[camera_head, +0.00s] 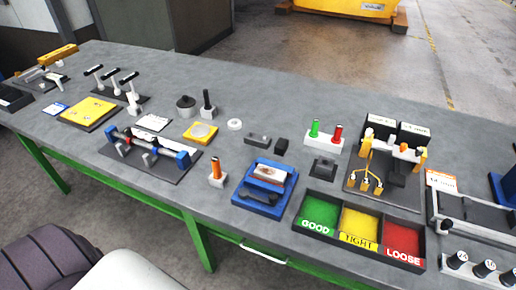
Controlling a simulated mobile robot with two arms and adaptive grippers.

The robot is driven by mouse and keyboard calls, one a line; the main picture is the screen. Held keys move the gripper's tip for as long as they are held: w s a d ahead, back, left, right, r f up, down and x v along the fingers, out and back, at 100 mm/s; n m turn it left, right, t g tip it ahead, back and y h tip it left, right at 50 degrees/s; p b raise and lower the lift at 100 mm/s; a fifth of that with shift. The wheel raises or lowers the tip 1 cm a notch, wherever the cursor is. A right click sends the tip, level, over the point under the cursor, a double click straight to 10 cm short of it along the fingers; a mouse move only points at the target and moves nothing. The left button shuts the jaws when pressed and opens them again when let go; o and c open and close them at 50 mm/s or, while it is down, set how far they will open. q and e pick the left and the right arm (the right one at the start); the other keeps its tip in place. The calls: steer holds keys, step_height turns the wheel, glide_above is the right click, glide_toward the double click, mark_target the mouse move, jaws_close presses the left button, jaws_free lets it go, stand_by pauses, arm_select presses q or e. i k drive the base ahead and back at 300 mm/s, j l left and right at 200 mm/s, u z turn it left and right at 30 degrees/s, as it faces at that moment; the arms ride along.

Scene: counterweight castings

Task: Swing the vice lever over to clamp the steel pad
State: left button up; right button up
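A blue vice-like fixture (262,206) stands near the front edge of the table, around its middle. A pale block with a reddish-brown top (270,174) sits in it; I cannot tell for sure whether this is the steel pad. A round silvery disc (200,131) rests on a yellow plate (196,137) farther left. Neither of my grippers is in view.
An orange-handled tool (217,168) stands in a white block left of the fixture. A tray (296,228) with GOOD, TIGHT and LOOSE compartments lies to its right. A rack with green and red plugs (324,138) is behind. Bare tabletop (160,195) shows at front left.

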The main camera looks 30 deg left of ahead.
mark_target(243, 192)
steer(key=u, duration=0.95)
